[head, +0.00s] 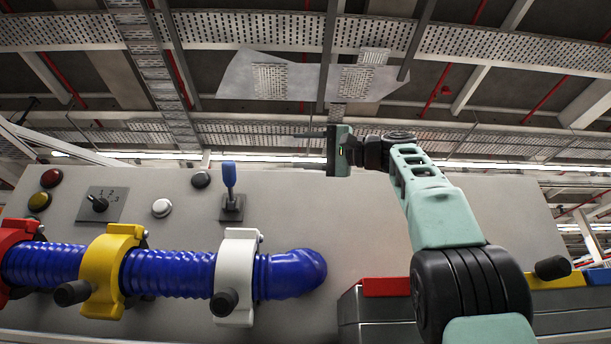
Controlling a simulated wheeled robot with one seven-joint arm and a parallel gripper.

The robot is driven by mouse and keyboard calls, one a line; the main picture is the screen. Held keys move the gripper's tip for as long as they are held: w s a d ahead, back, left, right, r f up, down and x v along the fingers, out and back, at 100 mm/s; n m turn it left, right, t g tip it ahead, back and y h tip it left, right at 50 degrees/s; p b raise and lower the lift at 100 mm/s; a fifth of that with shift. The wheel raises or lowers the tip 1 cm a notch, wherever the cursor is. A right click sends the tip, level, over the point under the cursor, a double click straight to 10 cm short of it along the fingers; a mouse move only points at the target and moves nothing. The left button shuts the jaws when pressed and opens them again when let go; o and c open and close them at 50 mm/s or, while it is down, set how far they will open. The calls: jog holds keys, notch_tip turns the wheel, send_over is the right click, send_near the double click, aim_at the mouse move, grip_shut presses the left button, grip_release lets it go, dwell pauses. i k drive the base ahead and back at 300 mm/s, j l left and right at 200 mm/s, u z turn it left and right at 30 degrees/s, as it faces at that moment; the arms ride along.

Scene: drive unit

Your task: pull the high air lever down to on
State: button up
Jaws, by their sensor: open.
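A lever with a blue handle (229,176) stands upright on a small grey plate near the top of the panel; it seems to be the air lever, but no label can be read. My gripper (311,150) is up and to the right of it in the picture, clearly apart from it. Its fingers point left, with an empty gap between them. How far the gripper is from the panel in depth is hard to tell.
A blue corrugated hose (172,273) runs across the lower panel through red, yellow (104,270) and white (237,252) clamps with black knobs. A rotary switch (98,204) and several round buttons sit left of the lever. Grey bins with coloured tops (387,287) stand below my arm.

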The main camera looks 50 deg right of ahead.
aim_at(228, 173)
jog(key=k, duration=1)
